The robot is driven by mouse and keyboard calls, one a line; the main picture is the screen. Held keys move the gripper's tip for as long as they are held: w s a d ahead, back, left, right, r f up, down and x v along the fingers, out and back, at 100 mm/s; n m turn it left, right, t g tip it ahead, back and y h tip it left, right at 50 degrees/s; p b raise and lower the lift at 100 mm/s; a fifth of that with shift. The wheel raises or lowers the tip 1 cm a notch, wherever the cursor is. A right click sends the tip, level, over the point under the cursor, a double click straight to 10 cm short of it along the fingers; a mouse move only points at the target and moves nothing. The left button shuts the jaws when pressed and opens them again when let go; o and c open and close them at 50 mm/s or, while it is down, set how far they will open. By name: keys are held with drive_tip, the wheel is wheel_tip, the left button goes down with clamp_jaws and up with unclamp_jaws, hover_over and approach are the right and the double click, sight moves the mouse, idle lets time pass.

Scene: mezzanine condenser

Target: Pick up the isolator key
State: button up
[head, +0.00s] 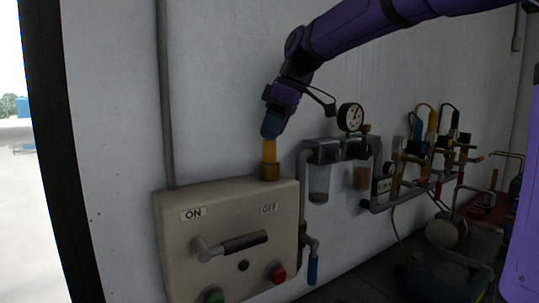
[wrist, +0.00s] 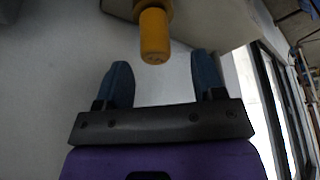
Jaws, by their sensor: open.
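A yellow cylinder, which looks like the isolator key (head: 269,151), stands upright in a brass-coloured collar (head: 270,171) on top of a beige switch box (head: 180,235). My gripper (head: 270,134) is above it, pointing down, with blue fingertips at its upper end in the head view. In the wrist view my gripper (wrist: 160,60) is open and empty. The key (wrist: 154,36) shows there just beyond the fingertips, roughly centred between them. Its rounded end faces the gripper.
The box front has a lever handle (head: 243,242), ON and OFF labels, a green button (head: 213,295) and a red button (head: 277,272). A pressure gauge (head: 350,117) and filter bowls stand close right of my gripper. Pipes and valves continue right. A grey wall is behind.

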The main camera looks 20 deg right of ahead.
sight(267, 147)
drive_tip(key=x, duration=0.5)
drive_tip(key=shift+w+d, duration=0.15)
drive_tip(key=c, duration=1)
